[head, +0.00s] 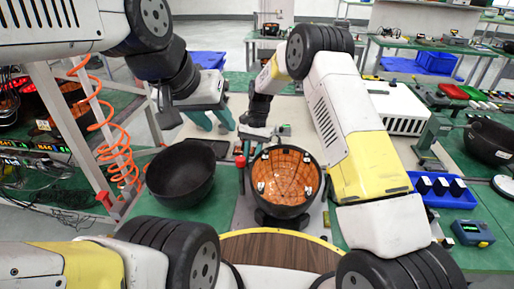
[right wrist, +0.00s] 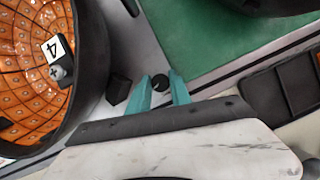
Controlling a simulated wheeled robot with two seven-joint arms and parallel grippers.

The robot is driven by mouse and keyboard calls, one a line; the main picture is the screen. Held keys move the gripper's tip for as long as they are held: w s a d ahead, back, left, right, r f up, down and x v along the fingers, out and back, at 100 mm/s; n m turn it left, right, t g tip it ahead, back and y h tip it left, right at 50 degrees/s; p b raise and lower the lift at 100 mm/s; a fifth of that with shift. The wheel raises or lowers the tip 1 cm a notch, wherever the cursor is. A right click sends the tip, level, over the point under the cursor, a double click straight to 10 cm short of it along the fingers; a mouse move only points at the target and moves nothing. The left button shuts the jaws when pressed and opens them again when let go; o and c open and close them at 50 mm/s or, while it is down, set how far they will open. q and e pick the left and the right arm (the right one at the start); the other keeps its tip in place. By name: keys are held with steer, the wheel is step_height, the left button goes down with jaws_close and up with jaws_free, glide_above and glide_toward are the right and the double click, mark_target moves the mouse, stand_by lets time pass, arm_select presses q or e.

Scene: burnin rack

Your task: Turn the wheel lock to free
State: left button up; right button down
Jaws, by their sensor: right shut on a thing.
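My right gripper (right wrist: 161,92) shows in the right wrist view with its two teal fingers on either side of a small dark round knob (right wrist: 160,83), which looks like the wheel lock. The gripper is shut on it. The knob's markings and turn position are too small to read. In the head view the right gripper's fingers and the knob are mostly hidden by my arm and wrist.
An empty black bowl (head: 180,176) stands on the green mat at left. A red-topped post (head: 240,160) rises between the bowls. An orange coiled hose (head: 118,150) hangs by the rack at left. A blue tray (head: 440,190) with dark blocks lies at right.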

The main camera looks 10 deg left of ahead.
steer(key=n+h, duration=0.1)
steer(key=n, duration=0.2)
steer(key=shift+a+n+h, duration=0.1)
steer(key=shift+n+h, duration=0.2)
steer(key=shift+n, duration=0.1)
steer(key=n+h, duration=0.1)
steer(key=n, duration=0.2)
steer(key=shift+n, duration=0.3)
steer(key=n+t+h, duration=0.1)
steer(key=n, duration=0.2)
steer(key=shift+a+n, duration=0.1)
steer(key=shift+n, duration=0.2)
steer(key=shift+n+t+h, duration=0.5)
steer(key=shift+n+h, duration=0.2)
steer(key=shift+n, duration=1)
steer(key=c, duration=1.2)
jaws_free()
steer(key=shift+o, duration=0.2)
steer(key=shift+r, duration=0.1)
